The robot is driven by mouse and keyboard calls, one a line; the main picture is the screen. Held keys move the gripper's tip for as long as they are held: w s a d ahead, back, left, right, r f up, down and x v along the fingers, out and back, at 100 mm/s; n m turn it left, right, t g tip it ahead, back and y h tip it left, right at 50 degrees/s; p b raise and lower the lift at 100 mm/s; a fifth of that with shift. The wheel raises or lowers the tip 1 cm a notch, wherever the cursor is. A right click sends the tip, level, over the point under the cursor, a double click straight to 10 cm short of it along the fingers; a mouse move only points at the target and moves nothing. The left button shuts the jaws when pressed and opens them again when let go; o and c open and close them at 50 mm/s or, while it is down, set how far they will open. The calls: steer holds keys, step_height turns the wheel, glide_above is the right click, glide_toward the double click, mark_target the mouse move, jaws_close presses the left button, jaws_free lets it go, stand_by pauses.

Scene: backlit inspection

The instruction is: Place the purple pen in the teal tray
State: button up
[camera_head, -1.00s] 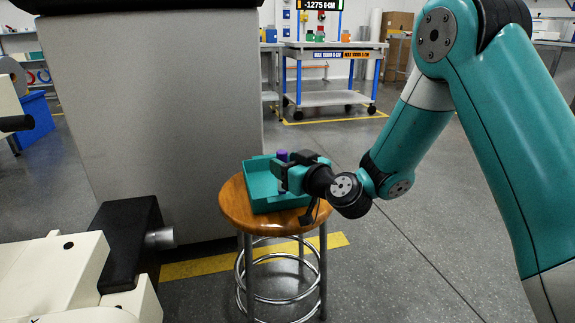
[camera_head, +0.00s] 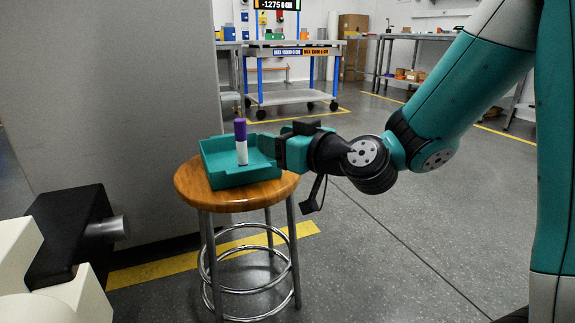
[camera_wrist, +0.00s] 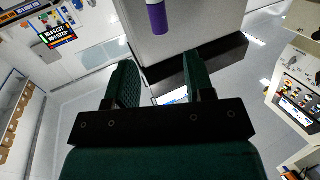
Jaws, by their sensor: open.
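The purple pen (camera_head: 241,143) has a purple cap and a white body. It stands upright within the outline of the teal tray (camera_head: 232,180), apparently on its floor. The tray sits on a round wooden stool. My gripper (camera_head: 281,150) is at the tray's right side, level and pointing left, with a gap between it and the pen. In the wrist view my gripper (camera_wrist: 160,75) has its two green fingers apart with nothing between them. The purple part of the pen (camera_wrist: 158,18) shows beyond the fingertips there.
The wooden stool (camera_head: 188,189) has metal legs and rings. A large grey panel (camera_head: 100,80) stands behind and left of it. A workbench (camera_head: 290,95) stands farther back. The floor right of the stool is clear.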

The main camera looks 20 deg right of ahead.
steer(key=s+a+f+n+g+y+b, duration=0.25)
steer(key=s+a+f+g, duration=0.25)
steer(key=s+a+g, duration=0.45)
steer(key=s+d+f+g+h, duration=0.2)
steer(key=s+g, duration=0.1)
steer(key=s, duration=0.5)
steer(key=s+d+f+g+h, duration=0.2)
steer(key=s+f+g+h, duration=0.1)
steer(key=s, duration=0.4)
steer(key=shift+s+d, duration=0.2)
steer(key=shift+s, duration=0.2)
steer(key=shift+g, duration=0.25)
